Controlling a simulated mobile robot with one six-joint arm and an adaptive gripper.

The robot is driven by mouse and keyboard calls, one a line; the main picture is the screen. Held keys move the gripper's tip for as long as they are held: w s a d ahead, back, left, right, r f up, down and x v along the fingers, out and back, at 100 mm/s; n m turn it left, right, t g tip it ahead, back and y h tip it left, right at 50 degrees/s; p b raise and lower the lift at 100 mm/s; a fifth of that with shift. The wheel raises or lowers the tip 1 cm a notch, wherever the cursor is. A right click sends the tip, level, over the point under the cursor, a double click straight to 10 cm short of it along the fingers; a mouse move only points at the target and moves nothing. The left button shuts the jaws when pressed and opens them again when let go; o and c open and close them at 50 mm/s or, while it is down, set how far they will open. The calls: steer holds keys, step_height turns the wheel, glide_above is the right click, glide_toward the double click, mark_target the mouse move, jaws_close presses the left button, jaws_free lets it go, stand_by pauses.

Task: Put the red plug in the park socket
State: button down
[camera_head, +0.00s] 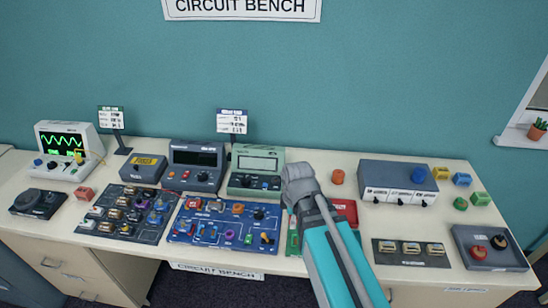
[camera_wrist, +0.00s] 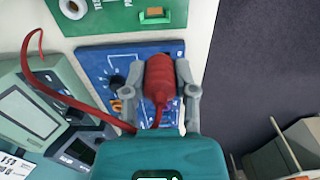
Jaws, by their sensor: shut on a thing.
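A red plug (camera_wrist: 160,75) is between the fingers of my gripper (camera_wrist: 158,84) in the wrist view. The gripper is shut on it, and a red cord (camera_wrist: 75,98) trails from it to the left. The plug is above the blue circuit board (camera_wrist: 92,62); I cannot tell whether its tip touches anything. In the head view my gripper end (camera_head: 298,185) is beside the right end of the blue board (camera_head: 185,228), and the plug is hidden there. I cannot pick out the park socket; the labels are too small to read.
A green board (camera_wrist: 118,20) with a round socket lies beside the blue board. A green meter (camera_head: 257,165) and dark grey meter (camera_head: 195,163) stand behind. A grey box (camera_head: 398,180) and a tray with red and black parts (camera_head: 470,235) are to the right. The bench's front edge is close.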

steer(key=shift+a, duration=0.15)
steer(key=shift+w+a, duration=0.15)
steer(key=shift+w, duration=0.3)
steer(key=w+a+r+p, duration=0.1)
steer(key=w+a, duration=0.2)
steer(key=w, duration=0.9)
steer(key=w+a+r+p, duration=0.1)
steer(key=w+a, duration=0.2)
steer(key=w, duration=0.9)
steer(key=shift+w+a+r, duration=0.15)
steer(key=shift+w+a, duration=0.1)
steer(key=shift+w, duration=0.1)
steer(key=shift+f, duration=0.2)
steer(key=shift+f+b, duration=3.3)
steer(key=shift+b, duration=0.05)
steer(key=shift+f+b, duration=0.9)
steer(key=shift+f, duration=0.05)
steer(key=shift+c, duration=1.7)
jaws_free()
